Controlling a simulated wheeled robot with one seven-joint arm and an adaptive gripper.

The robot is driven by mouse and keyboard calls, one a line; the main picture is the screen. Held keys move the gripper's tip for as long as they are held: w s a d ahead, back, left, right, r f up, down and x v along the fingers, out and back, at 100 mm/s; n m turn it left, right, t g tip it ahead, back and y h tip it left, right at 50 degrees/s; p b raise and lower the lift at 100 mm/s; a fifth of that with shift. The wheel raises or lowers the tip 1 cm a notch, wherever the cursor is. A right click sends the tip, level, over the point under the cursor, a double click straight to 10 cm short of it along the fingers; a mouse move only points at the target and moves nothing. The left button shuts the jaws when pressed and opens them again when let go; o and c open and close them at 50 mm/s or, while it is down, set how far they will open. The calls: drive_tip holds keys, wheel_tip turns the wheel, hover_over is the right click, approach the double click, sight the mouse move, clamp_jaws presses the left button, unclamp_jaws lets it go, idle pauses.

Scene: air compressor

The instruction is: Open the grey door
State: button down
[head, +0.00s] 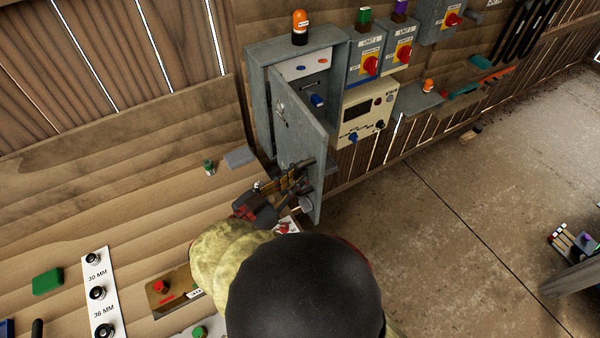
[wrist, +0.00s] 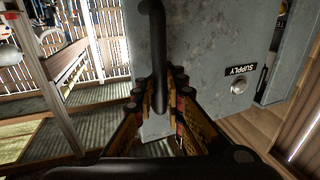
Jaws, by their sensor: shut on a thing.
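The grey door (head: 298,125) of the grey wall cabinet (head: 258,95) stands partly open in the head view, swung out from the box, so part of the inside shows. In the wrist view the door (wrist: 205,40) fills the middle, with a SUPPLY label (wrist: 241,70) and a round metal knob (wrist: 239,86). A dark curved handle (wrist: 153,35) runs down the door between my fingers. My gripper (head: 300,180) is at the lower part of the door; in the wrist view my gripper (wrist: 160,88) is shut on the handle.
An orange beacon (head: 300,27) stands on the cabinet. Switch boxes (head: 368,62) and a beige control panel (head: 367,112) are close on its right. A plank worktop (head: 120,215) lies left, with a green block (head: 47,282) and a white button plate (head: 97,290). Open floor (head: 440,215) lies right.

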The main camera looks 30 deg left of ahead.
drive_tip(key=c, duration=1.9)
unclamp_jaws()
drive_tip(key=shift+d, duration=0.1)
wheel_tip(320, 180, up, 10)
drive_tip(key=shift+r, duration=0.1)
